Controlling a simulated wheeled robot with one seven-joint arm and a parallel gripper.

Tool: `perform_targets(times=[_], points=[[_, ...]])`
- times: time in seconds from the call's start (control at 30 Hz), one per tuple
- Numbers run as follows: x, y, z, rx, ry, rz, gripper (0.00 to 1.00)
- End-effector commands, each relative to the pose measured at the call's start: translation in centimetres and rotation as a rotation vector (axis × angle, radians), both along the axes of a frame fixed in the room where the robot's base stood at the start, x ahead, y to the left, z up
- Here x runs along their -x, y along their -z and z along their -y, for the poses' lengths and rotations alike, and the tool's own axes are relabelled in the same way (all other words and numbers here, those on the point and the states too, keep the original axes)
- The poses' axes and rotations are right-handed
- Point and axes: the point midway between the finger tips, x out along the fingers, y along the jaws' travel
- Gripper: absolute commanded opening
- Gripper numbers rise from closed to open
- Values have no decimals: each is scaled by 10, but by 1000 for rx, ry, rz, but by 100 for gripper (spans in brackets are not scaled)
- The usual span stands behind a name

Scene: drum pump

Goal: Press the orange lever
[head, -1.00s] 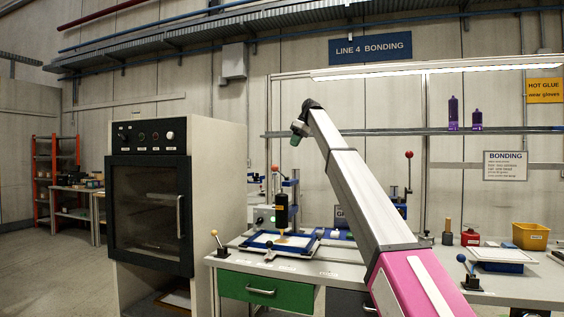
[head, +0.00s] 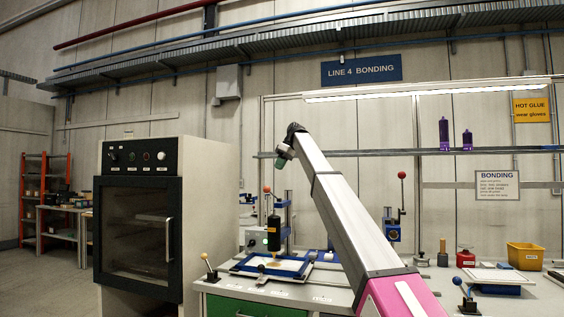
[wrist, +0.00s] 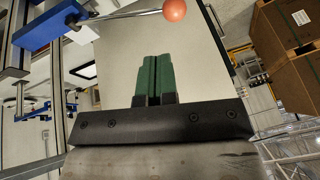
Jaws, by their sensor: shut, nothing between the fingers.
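A small lever with an orange-yellow ball (head: 204,256) stands at the left front corner of the bench in the head view. Two other levers have red balls, one on the left press (head: 267,189) and one on the right press (head: 402,175). In the wrist view a lever with an orange-red ball (wrist: 174,9) reaches out from a blue block at the top; I cannot tell which press lever it is. My gripper (head: 282,154) is raised above the bench. Its green fingers (wrist: 154,78) are shut together and empty, apart from the ball.
A dark-fronted oven (head: 137,230) stands left of the bench. A black cylinder (head: 273,232) hangs over a blue-framed plate (head: 270,266). A blue-ball lever (head: 458,281), a red container (head: 465,258) and a yellow bin (head: 525,256) are at right. Cardboard boxes (wrist: 290,50) show in the wrist view.

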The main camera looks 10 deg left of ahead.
Motion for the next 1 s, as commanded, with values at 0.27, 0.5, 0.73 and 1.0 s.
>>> perform_targets(times=[0.27,0.5,0.73,1.0], points=[[7,47,-22,1,0,0,0],[20,70,-31,2,2,2,0],[23,76,-34,2,2,2,0],[23,75,-34,1,2,4,0]])
